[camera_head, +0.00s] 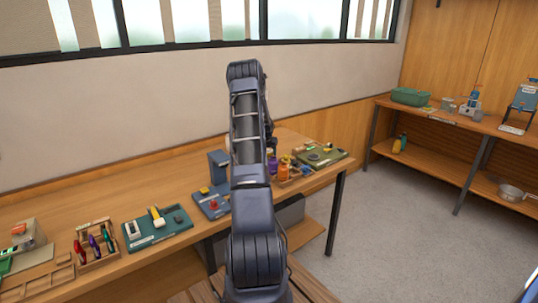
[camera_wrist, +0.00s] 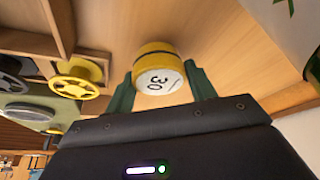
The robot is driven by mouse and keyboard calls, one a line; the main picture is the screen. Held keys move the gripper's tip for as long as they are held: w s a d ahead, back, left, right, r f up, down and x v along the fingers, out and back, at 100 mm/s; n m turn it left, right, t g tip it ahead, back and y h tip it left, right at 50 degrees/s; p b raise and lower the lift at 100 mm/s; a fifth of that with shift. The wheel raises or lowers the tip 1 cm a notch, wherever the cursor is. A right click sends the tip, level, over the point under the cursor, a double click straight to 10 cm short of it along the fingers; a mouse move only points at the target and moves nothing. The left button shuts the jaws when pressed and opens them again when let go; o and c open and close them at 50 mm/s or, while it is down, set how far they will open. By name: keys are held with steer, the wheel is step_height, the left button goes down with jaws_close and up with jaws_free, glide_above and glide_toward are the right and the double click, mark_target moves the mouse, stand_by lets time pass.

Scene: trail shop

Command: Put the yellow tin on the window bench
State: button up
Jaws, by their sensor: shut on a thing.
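The yellow tin (camera_wrist: 157,57) shows in the wrist view, with a pale end face marked "30" and a dark band round its side. My gripper (camera_wrist: 160,80) is shut on it, one green finger on each side. Wood lies behind the tin; I cannot tell whether the tin touches it. The window bench (camera_head: 120,187) is the long wooden bench under the windows in the head view. There my own arm hides the gripper and the tin.
A yellow spool (camera_wrist: 77,80) and a wooden rack (camera_wrist: 60,22) are left of the tin in the wrist view. A side shelf (camera_head: 455,170) stands right.

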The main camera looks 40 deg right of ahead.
steer(key=shift+f, duration=0.6)
steer(key=o, duration=1)
steer(key=shift+f, duration=0.1)
steer(key=shift+o, duration=0.3)
steer(key=v, duration=1.2)
